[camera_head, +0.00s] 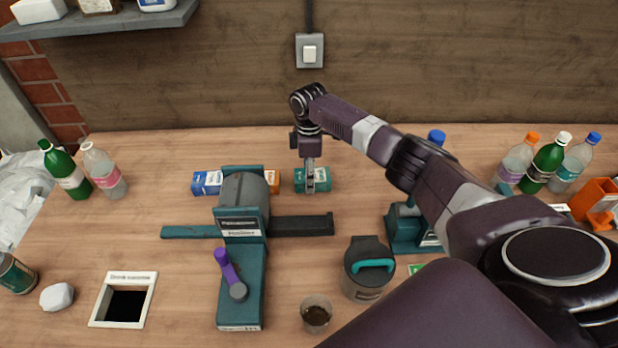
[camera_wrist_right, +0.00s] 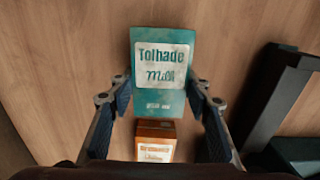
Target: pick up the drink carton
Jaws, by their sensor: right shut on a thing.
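In the right wrist view the carton (camera_wrist_right: 161,68) lies between the two fingers. My right gripper (camera_head: 310,184) comes down over it from above and is shut on it. The blue fingertip pads also show in the right wrist view (camera_wrist_right: 162,92), one on each side of the carton. I cannot tell whether the carton touches the bench. My left gripper is not in view.
An orange box (camera_wrist_right: 155,140) stands close beside the carton, partly hidden by a teal machine (camera_head: 240,262) in the head view. A blue carton (camera_head: 206,183) is left of it. A lidded grey pot (camera_head: 366,281) and a cup (camera_head: 316,315) stand in front. Bottles (camera_head: 549,160) stand right.

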